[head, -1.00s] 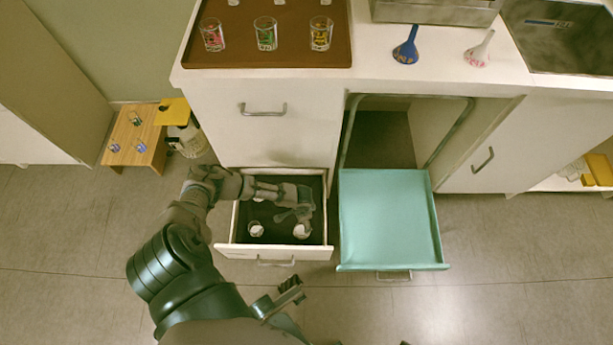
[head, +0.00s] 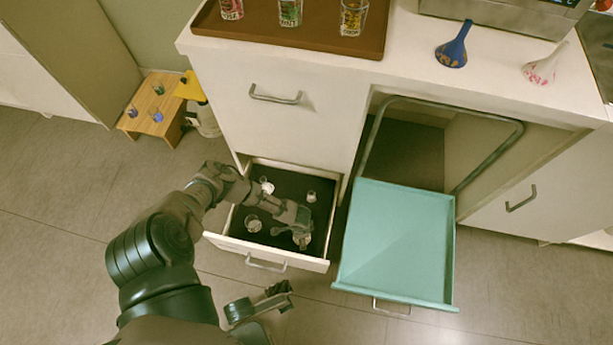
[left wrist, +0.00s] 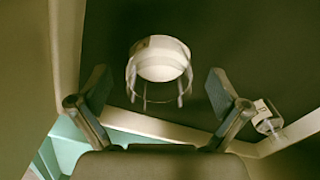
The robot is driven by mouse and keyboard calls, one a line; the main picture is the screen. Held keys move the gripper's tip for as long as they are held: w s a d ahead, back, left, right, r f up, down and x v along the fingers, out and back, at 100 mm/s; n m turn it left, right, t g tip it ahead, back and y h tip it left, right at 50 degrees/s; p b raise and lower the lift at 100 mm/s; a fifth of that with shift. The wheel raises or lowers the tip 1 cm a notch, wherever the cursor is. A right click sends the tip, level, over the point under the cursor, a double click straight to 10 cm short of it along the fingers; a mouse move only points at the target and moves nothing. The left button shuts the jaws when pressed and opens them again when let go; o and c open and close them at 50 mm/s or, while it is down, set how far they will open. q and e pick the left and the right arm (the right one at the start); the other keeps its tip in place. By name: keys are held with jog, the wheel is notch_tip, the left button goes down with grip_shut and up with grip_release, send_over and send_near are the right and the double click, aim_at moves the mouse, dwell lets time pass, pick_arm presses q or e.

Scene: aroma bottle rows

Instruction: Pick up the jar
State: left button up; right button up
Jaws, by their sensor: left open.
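Several small clear jars with white contents stand in the open lower drawer (head: 290,259). Another jar (left wrist: 268,120) is beyond the right finger there. Other jars show at the drawer's front left (head: 253,223), back left (head: 267,187) and back right (head: 311,197). My right gripper (head: 265,303) seems to be low near the bottom edge.
The drawer walls (head: 335,215) close in around my left gripper. A teal pull-out tray (head: 395,245) is to the right. The counter above holds a brown tray (head: 290,38) with glasses and two funnels. A small wooden stool (head: 150,115) stands at the left.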

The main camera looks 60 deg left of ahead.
pick_arm(q)
jog(key=shift+r, duration=0.15)
jog(key=c, duration=1.3)
jog(key=shift+o, duration=0.2)
